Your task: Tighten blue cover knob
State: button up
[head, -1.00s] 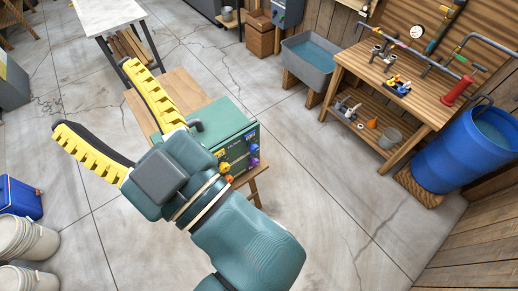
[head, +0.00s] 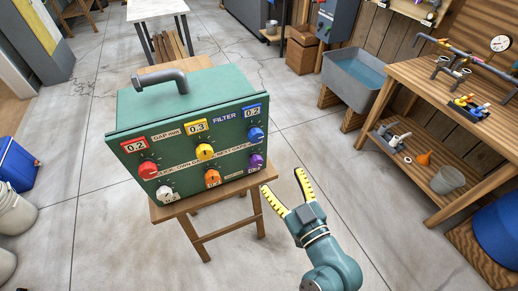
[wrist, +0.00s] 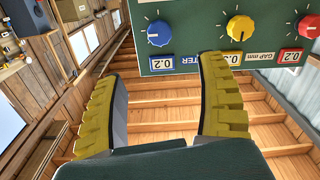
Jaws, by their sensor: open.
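A green panel box (head: 125,100) with a grey pipe handle stands on a small wooden table. Its front carries a blue knob (head: 255,134) at the upper right, under a blue label reading 0.2. The blue knob also shows in the wrist view (wrist: 158,33), where the panel appears upside down. My gripper (head: 285,192), with yellow ribbed fingers, is open and empty. It is in front of the box, below and to the right of the blue knob, apart from it. In the wrist view the open fingers (wrist: 158,80) point toward the panel's label edge.
Beside the blue knob sit a yellow knob (head: 204,151) and a red knob (head: 148,169); below are white, orange (head: 212,177) and purple (head: 255,161) knobs. A workbench (head: 440,95) and grey sink (head: 354,82) stand at right. Open floor surrounds the small table (head: 200,222).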

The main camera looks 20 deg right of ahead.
aim_at(257, 138)
jog(key=w, duration=1.6)
jog(key=shift+w+r+b, duration=0.2)
jog(key=shift+b, duration=0.1)
jog(key=shift+c, duration=0.3)
jog(key=shift+s, duration=0.1)
jog(key=c, duration=1.1)
